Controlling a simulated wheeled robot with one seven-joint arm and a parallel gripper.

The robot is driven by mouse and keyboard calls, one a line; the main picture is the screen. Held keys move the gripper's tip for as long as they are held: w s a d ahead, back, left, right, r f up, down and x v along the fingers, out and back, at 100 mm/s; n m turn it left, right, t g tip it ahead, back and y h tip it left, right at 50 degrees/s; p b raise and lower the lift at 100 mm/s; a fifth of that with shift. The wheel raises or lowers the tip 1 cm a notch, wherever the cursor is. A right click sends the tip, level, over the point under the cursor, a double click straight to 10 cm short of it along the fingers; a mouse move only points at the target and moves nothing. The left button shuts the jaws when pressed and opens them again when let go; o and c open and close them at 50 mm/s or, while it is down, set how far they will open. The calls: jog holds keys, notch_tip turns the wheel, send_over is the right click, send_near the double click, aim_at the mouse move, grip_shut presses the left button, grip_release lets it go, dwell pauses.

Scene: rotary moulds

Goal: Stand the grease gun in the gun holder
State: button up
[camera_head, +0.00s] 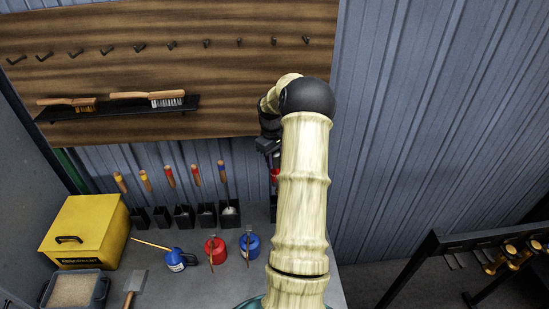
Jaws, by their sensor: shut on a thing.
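My gripper (270,148) is at the end of my pale arm, in front of the wall just below the wooden board, and is shut. Below it shows a slim upright thing with a red part (275,175), partly hidden by my arm; it looks like the grease gun. Under it, a dark piece at the bench's back edge is mostly covered by my arm. I cannot tell whether the two touch. A row of black open-topped holders (183,216) stands along the back of the bench, left of my gripper. I cannot tell which is the gun holder.
Wooden handles with coloured bands (170,177) rise behind the holders. A yellow box (87,232), a grey tub (75,291), blue and red oil cans (215,250) and a scraper (133,285) occupy the bench. Brushes lie on a black shelf (120,109). A dark rack (430,246) stands right.

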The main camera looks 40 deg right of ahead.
jog(key=shift+f+b, duration=3.55)
jog(key=shift+f, duration=1.35)
jog(key=shift+f+b, duration=0.95)
jog(key=shift+f, duration=1.25)
jog(key=o, duration=1.1)
jog(key=shift+c, duration=0.2)
jog(key=r+b, duration=0.1)
jog(key=r, duration=0.4)
jog(key=r+b, duration=0.2)
jog(key=r, duration=0.4)
jog(key=a+r+b, duration=0.1)
jog(key=r, duration=0.5)
jog(key=shift+w+r, duration=0.2)
jog(key=shift+w, duration=0.15)
